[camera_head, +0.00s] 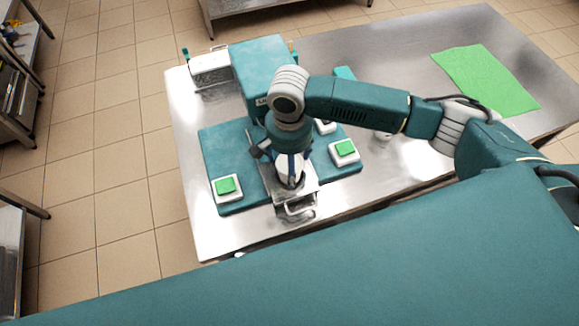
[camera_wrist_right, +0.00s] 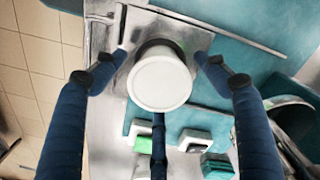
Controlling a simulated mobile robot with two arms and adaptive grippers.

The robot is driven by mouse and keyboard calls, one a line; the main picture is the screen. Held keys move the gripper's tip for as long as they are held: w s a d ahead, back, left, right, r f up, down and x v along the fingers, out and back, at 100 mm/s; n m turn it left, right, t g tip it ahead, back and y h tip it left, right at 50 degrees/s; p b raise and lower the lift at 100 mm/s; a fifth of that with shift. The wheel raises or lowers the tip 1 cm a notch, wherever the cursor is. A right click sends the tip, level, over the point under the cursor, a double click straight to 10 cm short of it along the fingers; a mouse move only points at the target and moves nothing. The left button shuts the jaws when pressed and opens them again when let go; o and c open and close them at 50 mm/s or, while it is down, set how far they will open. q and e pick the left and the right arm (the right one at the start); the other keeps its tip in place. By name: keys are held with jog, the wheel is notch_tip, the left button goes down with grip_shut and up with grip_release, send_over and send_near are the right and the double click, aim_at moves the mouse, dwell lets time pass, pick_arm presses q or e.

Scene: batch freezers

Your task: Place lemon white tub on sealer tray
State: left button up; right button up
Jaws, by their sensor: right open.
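The white tub (camera_wrist_right: 160,82) stands in the middle of the right wrist view, its round white top facing the camera. It also shows in the head view (camera_head: 290,172), partly hidden by my right gripper. It appears to stand on the metal sealer tray (camera_head: 283,198), in the front of the teal sealer (camera_head: 262,68). No lemon marking can be read on the tub. My left gripper is not in view.
White blocks with green tops (camera_head: 227,187) (camera_head: 344,151) flank the tray on the sealer base. A green cloth (camera_head: 485,78) lies at the right on the steel table (camera_head: 400,50). The table between sealer and cloth is mostly clear beyond my right arm.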

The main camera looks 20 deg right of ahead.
notch_tip(320, 180, up, 10)
jog(key=shift+f+b, duration=0.15)
jog(key=shift+b, duration=0.45)
jog(key=shift+f, duration=0.1)
